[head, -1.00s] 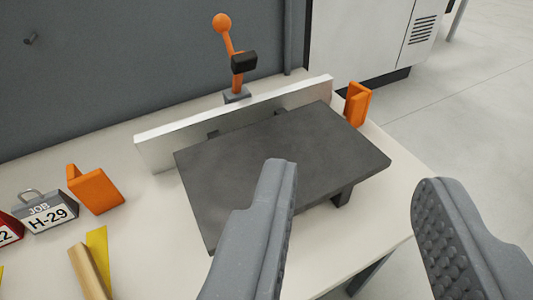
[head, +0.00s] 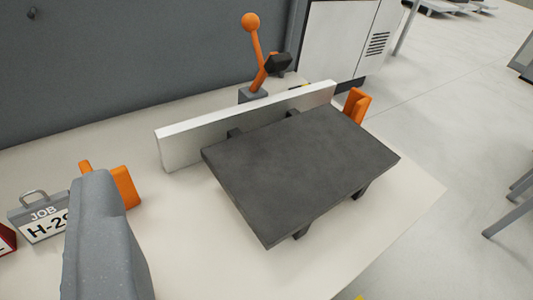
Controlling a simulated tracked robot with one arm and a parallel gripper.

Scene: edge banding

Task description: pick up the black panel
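The black panel (head: 305,170) is a dark rectangular board in the middle of the view. It lies flat on short dark supports (head: 302,232) above a pale worktop, in front of a white fence (head: 200,140). Only one finger of my gripper (head: 105,245) shows, grey and close to the camera at the lower left. It is apart from the panel, to the left of its near left corner. The other finger is out of the frame. The fingers are spread wide with nothing seen held.
An orange lever clamp (head: 256,45) stands behind the fence. Orange blocks (head: 124,187) (head: 358,104) stand at the left and right. The worktop (head: 400,225) right of the panel is clear.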

